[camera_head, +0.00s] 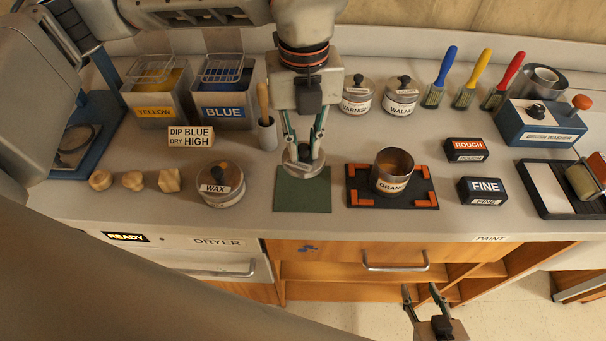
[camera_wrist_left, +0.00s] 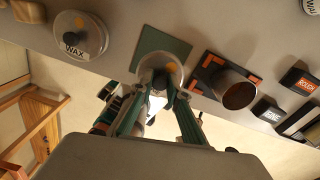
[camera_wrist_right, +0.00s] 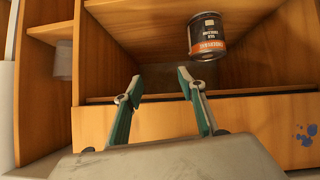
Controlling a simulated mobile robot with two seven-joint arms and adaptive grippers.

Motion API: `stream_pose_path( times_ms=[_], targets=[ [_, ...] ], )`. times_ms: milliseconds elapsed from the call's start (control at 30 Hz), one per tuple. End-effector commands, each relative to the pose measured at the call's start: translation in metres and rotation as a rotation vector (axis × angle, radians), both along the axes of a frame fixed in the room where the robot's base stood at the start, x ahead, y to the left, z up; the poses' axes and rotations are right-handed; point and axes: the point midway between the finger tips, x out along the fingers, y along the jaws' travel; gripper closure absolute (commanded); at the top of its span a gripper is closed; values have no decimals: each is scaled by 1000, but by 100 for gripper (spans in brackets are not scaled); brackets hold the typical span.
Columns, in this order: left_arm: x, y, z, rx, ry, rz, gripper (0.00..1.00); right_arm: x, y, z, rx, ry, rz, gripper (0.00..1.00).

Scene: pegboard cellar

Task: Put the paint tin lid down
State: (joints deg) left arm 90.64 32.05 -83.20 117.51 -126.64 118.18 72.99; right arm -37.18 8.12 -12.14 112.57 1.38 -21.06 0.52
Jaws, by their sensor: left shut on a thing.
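My left gripper (camera_head: 304,150) is shut on the dark knob of the round grey paint tin lid (camera_head: 296,168). In the left wrist view the lid (camera_wrist_left: 174,70) shows an orange spot, and the fingers partly hide it. The open orange paint tin (camera_head: 392,184) stands without a lid on a black tray with orange corners (camera_head: 360,202), right of the mat. My right gripper (camera_head: 424,292) is open and empty, low in front of the bench.
A lidded wax tin (camera_head: 221,190) stands left of the mat, and a grey cup with a wooden-handled tool (camera_head: 267,134) behind it. Rough (camera_head: 466,150) and fine (camera_head: 483,191) blocks are to the right. In the right wrist view, a labelled tin (camera_wrist_right: 207,36) shows in the open cabinet.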

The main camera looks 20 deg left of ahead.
Motion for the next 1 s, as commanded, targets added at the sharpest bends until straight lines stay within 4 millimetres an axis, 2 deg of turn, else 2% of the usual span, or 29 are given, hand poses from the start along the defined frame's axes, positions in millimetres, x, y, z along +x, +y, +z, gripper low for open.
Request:
stream_pose_path(
  times_ms=[100,200,467,700,1000],
  targets=[
    [-1,0,-27,1,5,0,100,0,0,2,0,-1,0,60],
    [-1,0,-42,0,4,0,100,0,0,3,0,-1,0,60],
    [-1,0,-59,1,3,0,100,0,0,2,-1,2,0,60],
    [-1,0,-92,1,3,0,100,0,1,3,1,2,-1,60],
    [0,0,-95,0,0,0,100,0,1,3,2,2,-2,60]
  ],
)
